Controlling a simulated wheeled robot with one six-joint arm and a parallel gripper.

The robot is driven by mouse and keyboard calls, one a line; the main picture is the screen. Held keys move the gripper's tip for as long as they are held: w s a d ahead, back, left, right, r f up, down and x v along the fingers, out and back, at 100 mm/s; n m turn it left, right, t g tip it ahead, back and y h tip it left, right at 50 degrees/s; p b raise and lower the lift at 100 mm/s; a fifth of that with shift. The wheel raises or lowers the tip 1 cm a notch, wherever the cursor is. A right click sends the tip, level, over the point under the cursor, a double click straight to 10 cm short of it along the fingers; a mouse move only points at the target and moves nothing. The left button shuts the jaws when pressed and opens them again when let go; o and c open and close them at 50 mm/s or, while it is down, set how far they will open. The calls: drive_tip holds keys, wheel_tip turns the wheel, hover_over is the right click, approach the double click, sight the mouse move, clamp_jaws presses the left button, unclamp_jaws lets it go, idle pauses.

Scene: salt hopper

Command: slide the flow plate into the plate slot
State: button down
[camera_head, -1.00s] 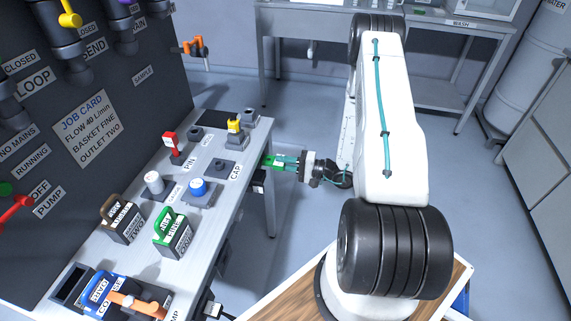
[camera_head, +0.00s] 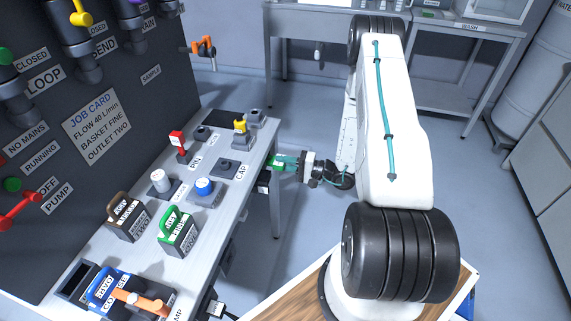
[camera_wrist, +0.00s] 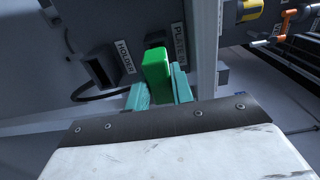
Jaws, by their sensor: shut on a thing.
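The flow plate is the green block (camera_wrist: 157,75) gripped between the teal fingers of my gripper (camera_wrist: 160,88) in the wrist view. In the head view, my gripper (camera_head: 283,162) is beside the bench's right edge, with the green plate (camera_head: 278,163) at its fingertips. My gripper is shut on the plate. The plate slot (camera_wrist: 155,40), a dark fitting beside the PLATE label, is just beyond the plate in the wrist view and is partly hidden by it. I cannot tell whether plate and slot touch.
A dark holder (camera_wrist: 102,68) marked HOLDER is left of the plate, with a black cable below it. The bench (camera_head: 222,218) carries a green-handled basket (camera_head: 177,232), a brown-handled basket (camera_head: 127,218) and a blue cap (camera_head: 204,187).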

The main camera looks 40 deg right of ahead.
drive_tip(key=shift+x, duration=1.2)
drive_tip(key=c, duration=0.7)
unclamp_jaws()
drive_tip(key=shift+o, duration=0.2)
drive_tip(key=shift+s+d, duration=0.1)
drive_tip(key=shift+v, duration=2.9)
drive_tip(key=v, duration=0.8)
